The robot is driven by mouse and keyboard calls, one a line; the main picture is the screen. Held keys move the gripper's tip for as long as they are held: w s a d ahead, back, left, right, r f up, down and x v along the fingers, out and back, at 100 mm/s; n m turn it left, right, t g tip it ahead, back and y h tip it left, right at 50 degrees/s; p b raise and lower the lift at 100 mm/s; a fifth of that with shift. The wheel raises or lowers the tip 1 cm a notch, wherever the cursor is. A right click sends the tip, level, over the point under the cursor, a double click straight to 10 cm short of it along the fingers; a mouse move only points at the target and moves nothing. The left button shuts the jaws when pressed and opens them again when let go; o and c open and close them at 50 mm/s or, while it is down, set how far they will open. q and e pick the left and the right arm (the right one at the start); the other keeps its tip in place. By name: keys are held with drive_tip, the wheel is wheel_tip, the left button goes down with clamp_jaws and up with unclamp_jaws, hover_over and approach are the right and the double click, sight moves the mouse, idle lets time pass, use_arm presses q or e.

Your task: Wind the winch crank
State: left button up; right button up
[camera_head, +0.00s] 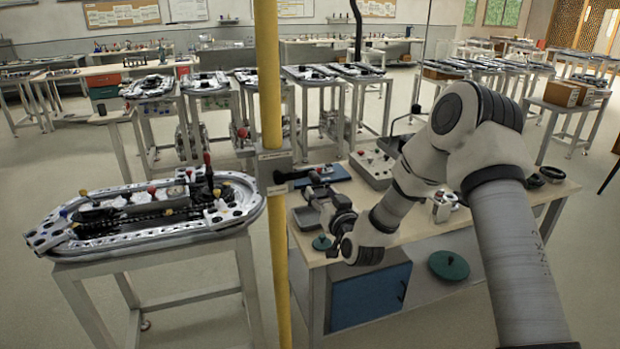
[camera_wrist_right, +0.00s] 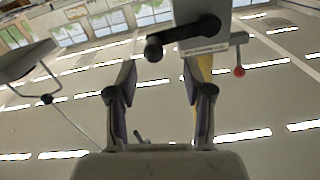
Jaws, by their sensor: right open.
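The winch is a grey box (camera_head: 274,160) on a yellow post (camera_head: 267,80). Its black crank (camera_head: 292,175) sticks out to the right in the head view. In the right wrist view the crank (camera_wrist_right: 190,38) lies across the grey winch box (camera_wrist_right: 198,12), its dark grip end at the left. My right gripper (camera_head: 318,188) is just below and right of the crank. It also shows in the right wrist view (camera_wrist_right: 160,82), its two fingers apart with nothing between them. The crank appears beyond the fingertips, apart from them. My left gripper is out of view.
A red-knobbed lever (camera_wrist_right: 239,70) is beside the winch. An oval track table (camera_head: 160,240) stands left of the post.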

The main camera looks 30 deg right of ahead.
sight(318, 181)
drive_tip(key=shift+m, duration=0.3)
drive_tip(key=x, duration=0.2)
drive_tip(key=p+x, duration=0.1)
drive_tip(key=x, duration=0.2)
drive_tip(key=r+p+x, duration=0.1)
drive_tip(key=x, duration=0.1)
drive_tip(key=shift+w+d, duration=0.1)
drive_tip(key=shift+d, duration=0.35)
drive_tip(key=shift+w+d+f+p, duration=0.1)
drive_tip(key=shift+w+f+p, duration=0.2)
drive_tip(key=shift+w, duration=0.15)
drive_tip(key=shift+s+r, duration=0.15)
clamp_jaws()
